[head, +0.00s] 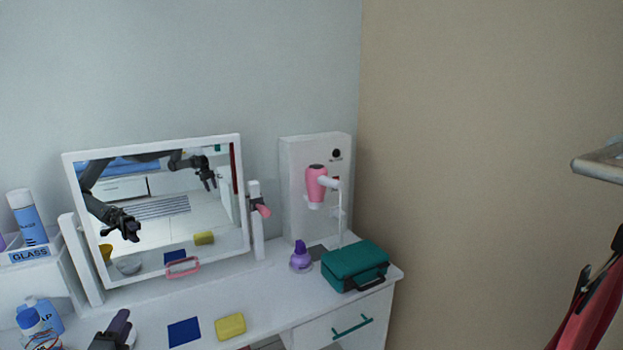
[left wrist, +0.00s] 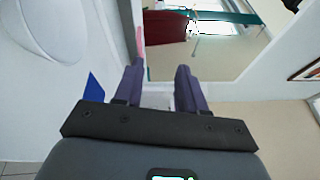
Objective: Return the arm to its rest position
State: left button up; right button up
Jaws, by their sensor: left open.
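My left gripper (head: 122,325) shows at the bottom left of the head view, over the front of the white dressing table. In the left wrist view my left gripper (left wrist: 160,75) has its two purple fingers apart with nothing between them. Its arm is out of the picture below. My right gripper is not seen directly; the mirror (head: 160,205) reflects dark arms and grippers.
The white table holds a blue square (head: 184,331), a yellow sponge (head: 230,326), a purple bottle (head: 300,258) and a green case (head: 354,264). A pink hair dryer (head: 317,184) hangs behind. A blue spray can (head: 27,217) stands left. Red clothing (head: 595,305) hangs right.

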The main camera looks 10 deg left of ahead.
pick_arm(q)
jog(key=s+d+f+n+g+h, duration=0.1)
jog(key=s+d+f+n+g, duration=0.5)
jog(key=s+d+f, duration=0.6)
jog(key=s+d+n+g, duration=0.1)
jog(key=s+d+g, duration=0.3)
jog(key=s, duration=0.6)
jog(key=s+d+n+g, duration=0.1)
jog(key=s+d+g, duration=0.2)
jog(key=s+d, duration=0.5)
jog(key=s+d+f+n+g+h, duration=0.1)
jog(key=s+d+f+n+h, duration=0.15)
jog(key=d, duration=0.35)
jog(key=s+d+f+n+h, duration=0.1)
jog(key=s+d+n+h, duration=0.2)
jog(key=d, duration=0.4)
notch_tip(320, 180, up, 46)
jog(key=w+p, duration=0.1)
jog(key=p, duration=4.5)
jog(key=shift+w+r+n, duration=0.2)
jog(key=shift+w+n, duration=0.05)
jog(key=shift+n, duration=0.1)
pick_arm(e)
notch_tip(320, 180, up, 46)
jog(key=shift+s+d+f, duration=0.25)
jog(key=shift+s+d, duration=0.15)
jog(key=shift+s, duration=0.05)
